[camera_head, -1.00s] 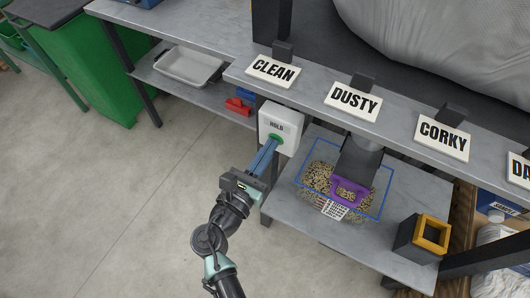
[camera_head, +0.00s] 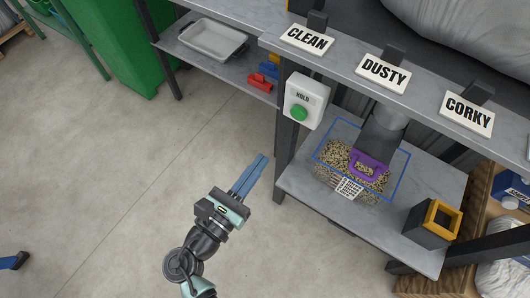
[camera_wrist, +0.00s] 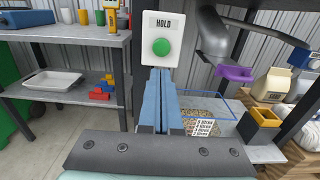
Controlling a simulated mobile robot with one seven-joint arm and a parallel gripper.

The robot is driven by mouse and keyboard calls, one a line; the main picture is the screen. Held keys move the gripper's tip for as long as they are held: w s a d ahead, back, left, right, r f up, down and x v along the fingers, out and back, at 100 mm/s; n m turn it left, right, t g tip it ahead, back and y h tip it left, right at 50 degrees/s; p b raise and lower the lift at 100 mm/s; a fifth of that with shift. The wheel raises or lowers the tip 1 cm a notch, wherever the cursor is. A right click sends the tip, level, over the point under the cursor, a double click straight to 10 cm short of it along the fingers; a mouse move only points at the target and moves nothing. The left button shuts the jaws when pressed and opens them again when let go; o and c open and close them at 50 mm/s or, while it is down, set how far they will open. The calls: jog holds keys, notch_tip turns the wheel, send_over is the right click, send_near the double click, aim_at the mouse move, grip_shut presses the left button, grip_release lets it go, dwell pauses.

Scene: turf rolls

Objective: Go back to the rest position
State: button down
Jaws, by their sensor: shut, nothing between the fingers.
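My gripper (camera_head: 252,172) has blue fingers, held together and empty, over the bare floor to the lower left of the white HOLD box. In the wrist view my gripper (camera_wrist: 160,72) points forward, its fingertips appearing just below the green button (camera_wrist: 161,46). In the head view the green button (camera_head: 299,113) is fully uncovered on the HOLD box (camera_head: 307,90), with a clear gap between it and my fingertips.
A grey tray (camera_head: 212,40) lies on the left shelf.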

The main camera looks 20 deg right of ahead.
dwell(0.6)
jog(key=w+a+r+m+t+y+p, duration=0.1)
jog(key=w+r+m+t+y, duration=0.1)
jog(key=w+r+m, duration=0.6)
jog(key=w+a+r+m+t+y+p, duration=0.1)
jog(key=r+m+t+y+p, duration=0.15)
jog(key=r, duration=0.95)
jog(key=w+a+r+m+t+y+p, duration=0.1)
jog(key=w+r+m+y, duration=0.1)
jog(key=w+r+m, duration=0.6)
jog(key=s+a+r+m+t+y, duration=0.1)
jog(key=s+r, duration=0.4)
jog(key=r, duration=0.6)
jog(key=s+a+r+m+t+y+p, duration=0.1)
jog(key=s+r+t, duration=0.5)
jog(key=r, duration=0.6)
jog(key=s+a+r+m+t+y+p, duration=0.1)
jog(key=s+r+m+t+y, duration=0.3)
jog(key=r, duration=0.8)
jog(key=shift+s+a+m+y, duration=0.55)
jog(key=shift+s+a+y, duration=0.25)
jog(key=shift+s, duration=0.4)
jog(key=shift+d, duration=0.1)
